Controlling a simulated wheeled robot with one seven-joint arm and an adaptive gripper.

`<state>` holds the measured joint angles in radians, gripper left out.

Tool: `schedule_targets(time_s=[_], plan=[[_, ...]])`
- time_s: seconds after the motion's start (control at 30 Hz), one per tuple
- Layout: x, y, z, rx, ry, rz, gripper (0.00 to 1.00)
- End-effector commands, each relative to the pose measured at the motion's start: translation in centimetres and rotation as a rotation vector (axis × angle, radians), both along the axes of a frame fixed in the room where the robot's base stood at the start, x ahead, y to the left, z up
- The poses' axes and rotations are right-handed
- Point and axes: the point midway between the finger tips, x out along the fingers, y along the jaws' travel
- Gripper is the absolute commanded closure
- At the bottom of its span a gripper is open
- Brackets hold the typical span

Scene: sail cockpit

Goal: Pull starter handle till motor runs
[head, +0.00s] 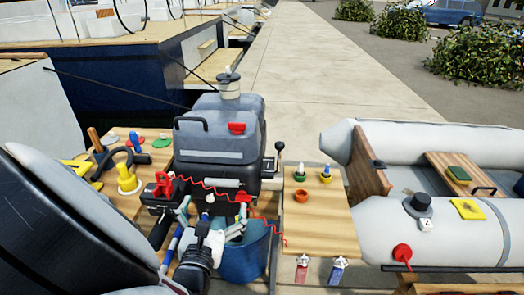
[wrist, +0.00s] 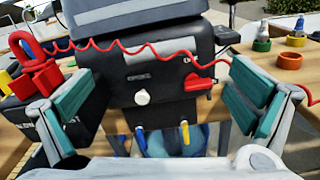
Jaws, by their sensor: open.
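The outboard motor (head: 212,140) stands in the middle of the head view, with a grey cowling over a dark lower body (wrist: 125,75). A light grey horizontal bar on its front (head: 225,183) looks like the starter handle; it also shows in the wrist view (wrist: 160,50). Below it are a white round knob (wrist: 142,97) and a red switch piece (wrist: 200,82). My gripper (wrist: 160,92) is open and empty, its teal-padded fingers spread either side of the motor's front. In the head view my gripper (head: 212,218) is just in front of the motor, partly hidden.
A red coiled cord (wrist: 130,45) crosses the motor front. A black box with a red clip (head: 163,188) stands left. A wooden board (head: 320,225) with small coloured pots is right. A blue bucket (head: 245,255) sits below. A grey dinghy (head: 375,240) lies further right.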

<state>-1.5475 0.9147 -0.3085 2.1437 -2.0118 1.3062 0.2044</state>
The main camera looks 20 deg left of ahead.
Motion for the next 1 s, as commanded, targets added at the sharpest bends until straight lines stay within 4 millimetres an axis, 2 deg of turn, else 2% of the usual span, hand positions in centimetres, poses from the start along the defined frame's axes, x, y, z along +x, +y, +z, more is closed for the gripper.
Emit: schedule_targets(time_s=[0.03,0.2,0.4,0.6,0.87,1.0], plan=[[1.2,0.2,-0.1,0.004,-0.002,-0.003,0.0],[4.3,1.0,-0.2,0.002,-0.001,-0.003,0.0],[7.0,1.6,-0.1,0.002,0.0,-0.002,0.0],[8.0,1.9,0.0,0.002,0.001,-0.002,0.0],[8.1,1.9,0.0,0.001,0.001,-0.002,0.0],[8.1,1.9,0.0,0.001,0.001,-0.002,0.29]])
